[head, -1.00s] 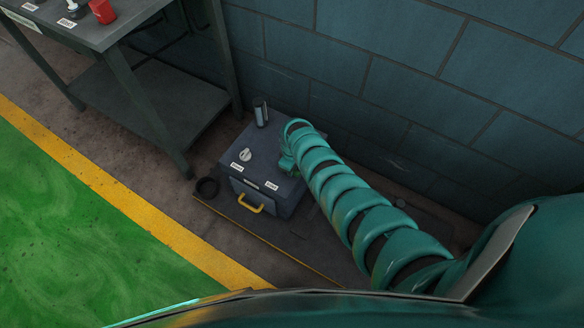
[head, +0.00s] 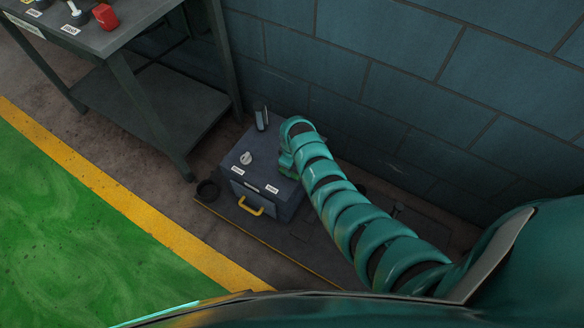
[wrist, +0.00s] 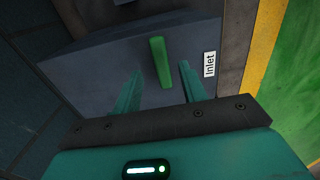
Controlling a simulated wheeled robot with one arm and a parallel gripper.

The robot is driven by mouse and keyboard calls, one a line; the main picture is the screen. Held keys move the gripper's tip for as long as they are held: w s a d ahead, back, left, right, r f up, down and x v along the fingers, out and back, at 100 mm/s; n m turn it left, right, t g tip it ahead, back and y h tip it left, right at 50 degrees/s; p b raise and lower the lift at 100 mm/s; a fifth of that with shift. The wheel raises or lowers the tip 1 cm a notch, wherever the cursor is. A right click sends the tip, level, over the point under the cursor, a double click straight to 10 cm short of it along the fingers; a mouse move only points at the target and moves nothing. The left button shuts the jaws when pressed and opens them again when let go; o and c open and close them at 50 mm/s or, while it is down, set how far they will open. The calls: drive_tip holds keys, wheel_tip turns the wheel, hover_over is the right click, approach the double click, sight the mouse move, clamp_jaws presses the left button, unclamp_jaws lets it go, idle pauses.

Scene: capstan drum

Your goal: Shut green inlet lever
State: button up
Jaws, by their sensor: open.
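The green inlet lever (wrist: 160,62) stands out from the top of a grey box in the wrist view, beside a white label reading "Inlet" (wrist: 210,64). My gripper (wrist: 160,78) is open. Its two teal fingers point toward the box top, one on each side of the lever's lower end in the picture. I cannot tell whether either finger touches the lever. In the head view my gripper (head: 288,166) is over the right part of the grey box (head: 237,172), and my arm hides the lever there.
The box has a white knob (head: 246,158), a dark upright cylinder (head: 261,117) behind it and a yellow handle (head: 250,206) in front. A black ring (head: 207,190) lies to its left. A workbench (head: 110,38) stands at upper left, a block wall (head: 400,80) behind.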

wheel_tip(320, 180, up, 13)
drive_tip(key=p, duration=0.1)
drive_tip(key=shift+r, duration=0.15)
idle(0.4)
idle(0.4)
